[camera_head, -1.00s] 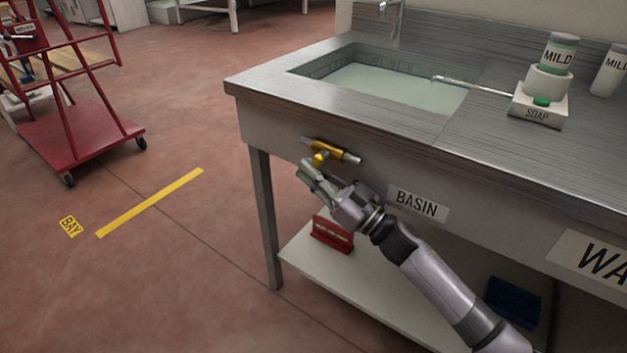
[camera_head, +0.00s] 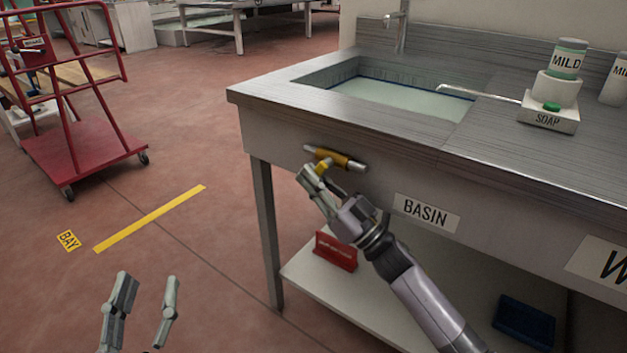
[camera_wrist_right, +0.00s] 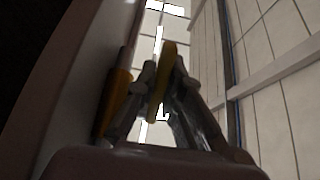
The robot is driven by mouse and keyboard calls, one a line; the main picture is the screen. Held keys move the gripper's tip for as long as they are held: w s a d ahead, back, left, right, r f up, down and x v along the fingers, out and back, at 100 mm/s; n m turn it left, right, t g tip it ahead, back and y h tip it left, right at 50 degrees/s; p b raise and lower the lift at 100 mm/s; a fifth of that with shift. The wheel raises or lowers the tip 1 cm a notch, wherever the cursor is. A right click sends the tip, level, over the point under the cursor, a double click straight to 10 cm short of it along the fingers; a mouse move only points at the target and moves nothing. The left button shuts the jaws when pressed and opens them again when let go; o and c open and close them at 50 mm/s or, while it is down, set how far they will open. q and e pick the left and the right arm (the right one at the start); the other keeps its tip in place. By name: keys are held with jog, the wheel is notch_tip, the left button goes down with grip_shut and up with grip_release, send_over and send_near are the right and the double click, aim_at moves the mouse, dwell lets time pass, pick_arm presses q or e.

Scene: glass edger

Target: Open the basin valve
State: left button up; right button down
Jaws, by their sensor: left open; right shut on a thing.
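The basin valve (camera_head: 340,160) is a yellow-orange body with silvery ends and a yellow handle (camera_head: 323,166), mounted on the front apron of the steel sink bench, left of the BASIN label (camera_head: 426,213). My right gripper (camera_head: 315,178) is at the valve, shut on the yellow handle. In the right wrist view its fingers close on the yellow handle (camera_wrist_right: 169,60), with the orange valve body beside them at left. The basin (camera_head: 395,102) above holds pale greenish water. My left gripper (camera_head: 147,292) is open and empty, low at the left over the floor.
A soap dispenser (camera_head: 550,117) stands on the bench (camera_head: 330,115). A lower shelf (camera_head: 350,293) carries a red sign block (camera_head: 336,250) and a dark blue item (camera_head: 525,318). A red cart (camera_head: 85,150) stands at far left. The floor between is clear.

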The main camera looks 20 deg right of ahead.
dwell(0.3)
jog(key=c, duration=1.7)
grip_release()
